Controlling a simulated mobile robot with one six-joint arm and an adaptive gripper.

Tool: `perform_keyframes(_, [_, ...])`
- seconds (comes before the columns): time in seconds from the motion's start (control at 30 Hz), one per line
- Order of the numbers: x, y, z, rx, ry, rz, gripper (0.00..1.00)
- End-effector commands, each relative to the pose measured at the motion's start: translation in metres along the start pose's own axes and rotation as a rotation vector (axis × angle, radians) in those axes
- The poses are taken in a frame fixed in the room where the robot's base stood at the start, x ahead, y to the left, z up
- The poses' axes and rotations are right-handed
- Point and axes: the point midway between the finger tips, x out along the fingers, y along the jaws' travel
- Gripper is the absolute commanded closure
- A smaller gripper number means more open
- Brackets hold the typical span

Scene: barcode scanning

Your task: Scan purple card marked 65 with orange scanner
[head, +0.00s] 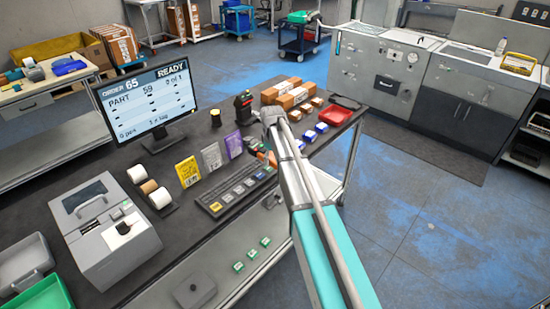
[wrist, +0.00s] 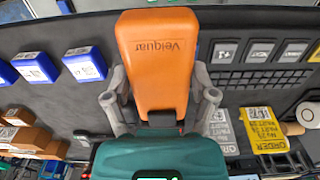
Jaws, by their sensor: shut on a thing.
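My gripper (wrist: 162,96) is shut on the orange scanner (wrist: 155,60); its grey fingers lie on both sides of the orange body, which is marked Velquar. In the head view a little of the scanner (head: 263,156) shows below my wrist, above the table. The purple card (head: 234,145) stands upright to the left of my gripper, apart from it; its number is too small to read. It stands in a row with a grey card (head: 211,157) and a yellow card (head: 187,171). In the wrist view I make out only the grey card (wrist: 224,130) and the yellow card (wrist: 262,118).
A keypad (head: 232,193) lies in front of the cards. A monitor (head: 150,100) behind reads READY and ORDER 65. Small blue boxes (head: 309,136), brown boxes (head: 290,99) and a red tray (head: 334,116) stand to the right. A printer (head: 105,230) is at the left.

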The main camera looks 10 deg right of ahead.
Motion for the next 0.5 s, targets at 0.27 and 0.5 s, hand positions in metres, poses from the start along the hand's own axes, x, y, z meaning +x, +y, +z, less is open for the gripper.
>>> perform_keyframes(0.27, [-0.032,0.0,0.0,0.0,0.0,0.0,0.87])
perform_keyframes(0.5, [-0.055,0.0,0.0,-0.001,0.0,0.0,0.87])
